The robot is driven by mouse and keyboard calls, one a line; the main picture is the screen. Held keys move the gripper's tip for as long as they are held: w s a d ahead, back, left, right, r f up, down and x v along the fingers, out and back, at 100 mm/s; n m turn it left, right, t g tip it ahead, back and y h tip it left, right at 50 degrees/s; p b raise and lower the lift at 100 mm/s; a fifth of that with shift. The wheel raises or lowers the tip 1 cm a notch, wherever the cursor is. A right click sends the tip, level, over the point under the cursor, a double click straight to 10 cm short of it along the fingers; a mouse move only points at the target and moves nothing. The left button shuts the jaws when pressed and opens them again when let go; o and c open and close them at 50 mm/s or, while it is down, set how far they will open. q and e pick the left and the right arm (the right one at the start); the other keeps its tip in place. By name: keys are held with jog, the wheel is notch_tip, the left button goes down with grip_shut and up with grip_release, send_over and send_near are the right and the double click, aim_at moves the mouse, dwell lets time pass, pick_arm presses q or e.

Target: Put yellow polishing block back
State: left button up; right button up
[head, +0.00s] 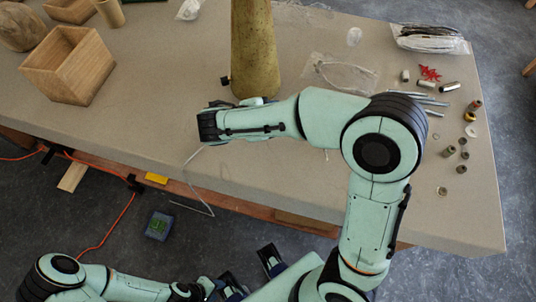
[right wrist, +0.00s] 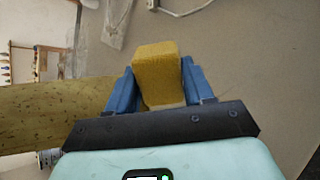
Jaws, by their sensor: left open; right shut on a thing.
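The yellow polishing block (right wrist: 156,62) is held between the blue fingers of my right gripper (right wrist: 158,76) in the right wrist view. Its lower end looks paler. In the head view my right arm reaches over the table near the foot of the tall tan tapered column, and the block is hidden there. The column (head: 254,50) also shows at the left of the right wrist view (right wrist: 50,115). My left gripper (head: 250,271) is open and empty, low in front of the table in the head view.
A wooden box (head: 70,65) stands at the table's left. Bagged parts (head: 431,39) and small metal pieces (head: 452,87) lie at the right. A white cable (head: 190,182) hangs over the front edge. A blue-grey box (head: 159,225) is on the floor. The front right tabletop (head: 450,215) is clear.

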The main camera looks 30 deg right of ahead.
jog(key=s+m+g+y+p, duration=0.2)
jog(key=s+m+g+y, duration=0.1)
jog(key=m+y, duration=0.3)
jog(key=m+t+y+p, duration=0.1)
jog(key=m+y+p, duration=0.1)
jog(key=m+y, duration=0.3)
send_near(268, 159)
pick_arm(q)
jog(key=r+b, duration=0.1)
jog(key=w+r, duration=0.1)
jog(key=r, duration=0.1)
jog(key=shift+b, duration=0.35)
pick_arm(e)
jog(key=shift+m+h, duration=0.3)
jog(key=shift+m, duration=0.2)
jog(key=f, duration=0.6)
jog(key=shift+s+a+f, duration=0.1)
jog(key=shift+s+a, duration=0.05)
jog(key=shift+a, duration=0.1)
pick_arm(q)
jog(key=shift+f, duration=0.1)
pick_arm(e)
jog(key=o, duration=0.6)
jog(key=shift+f, duration=0.15)
jog(key=o, duration=0.3)
jog(key=shift+o, duration=0.2)
